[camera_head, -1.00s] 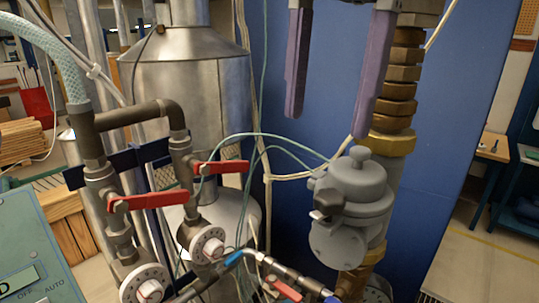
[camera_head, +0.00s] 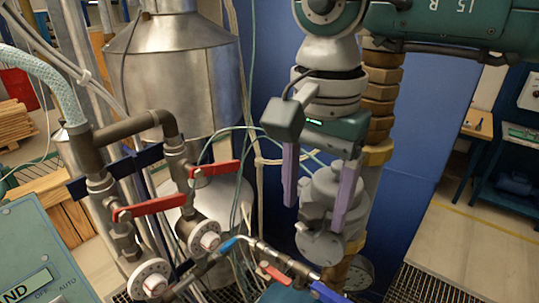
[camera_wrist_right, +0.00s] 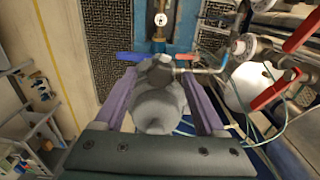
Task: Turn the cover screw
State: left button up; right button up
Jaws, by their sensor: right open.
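The grey meter (camera_head: 322,187) with its round cover stands on the brass pipe at the right of the head view. A small dark knob (camera_head: 313,212), perhaps the cover screw, sits on its front; it also shows in the right wrist view (camera_wrist_right: 160,72). My right gripper (camera_head: 315,217) points down with its two purple fingers apart, one on each side of the meter. In the right wrist view the grey meter body (camera_wrist_right: 157,108) lies between the open fingers. I cannot tell whether either finger touches it. The meter's top is partly hidden by my gripper. My left gripper is not in view.
Red-handled valves (camera_head: 150,206) and grey pipes stand left of the meter. A thin pipe with a blue handle (camera_head: 328,292) runs below it. Thin hoses pass behind the meter. A blue panel (camera_head: 405,190) stands behind, with open floor (camera_head: 480,245) to the right.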

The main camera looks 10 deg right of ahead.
jog(key=shift+c, duration=0.2)
grip_shut()
dwell(0.4)
jog(key=shift+m+b, duration=0.3)
jog(key=shift+b, duration=0.2)
jog(key=m+b, duration=0.8)
jog(key=b, duration=0.3)
jog(key=shift+f, duration=0.2)
jog(key=m+b, duration=0.3)
jog(key=shift+r, duration=0.15)
jog(key=shift+r+m, duration=0.1)
jog(key=shift+m, duration=0.3)
